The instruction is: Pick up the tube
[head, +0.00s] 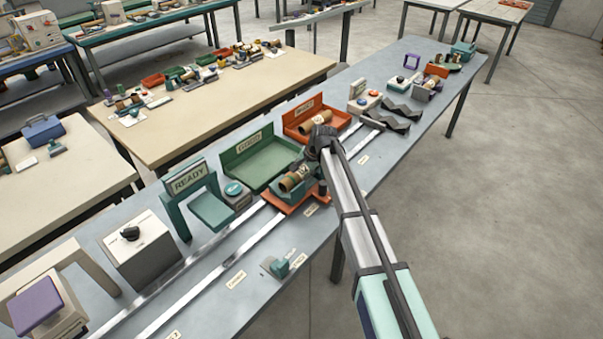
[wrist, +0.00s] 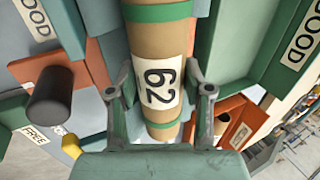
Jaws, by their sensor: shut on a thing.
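The tube (wrist: 160,50) is brown cardboard with green bands and a white label reading 62. In the wrist view it runs between the two fingers of my gripper (wrist: 160,95), which is shut on it. In the head view the tube (head: 292,182) lies at a teal cradle on an orange carriage (head: 290,201), with my gripper (head: 307,170) over it and partly hiding it. I cannot tell whether the tube still touches the cradle.
A green tray (head: 258,160) labelled GOOD stands behind the carriage. An orange tray (head: 300,112) with another tube (head: 316,123) stands farther along. A teal READY stand (head: 190,182) is at left. Metal rails (head: 215,262) run along the bench. A dark knob (wrist: 50,95) is near the gripper.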

